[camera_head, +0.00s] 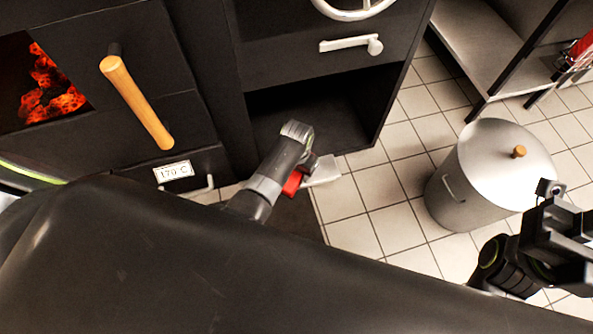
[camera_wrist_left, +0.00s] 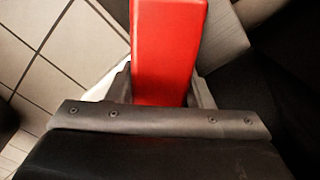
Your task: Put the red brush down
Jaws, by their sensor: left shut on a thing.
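The red brush (camera_head: 292,183) shows only as a small red patch beside my left gripper (camera_head: 308,172) in the head view. In the left wrist view its flat red body (camera_wrist_left: 168,50) lies between the two grey fingers of my left gripper (camera_wrist_left: 160,90), which is shut on it. The rest of the brush is hidden. The gripper is low, in front of the black stove's open lower compartment. A pale flat piece shows right beside it; I cannot tell what it belongs to. My right arm shows at the right edge, its fingertips not clear.
A lidded steel pot (camera_head: 450,190) stands on the tiled floor (camera_head: 375,210) to the right. The black stove (camera_head: 200,60) with a wooden handle (camera_head: 137,102) and glowing coals is at the left. A metal shelf (camera_head: 487,45) stands at the back right. Tiles between stove and pot are clear.

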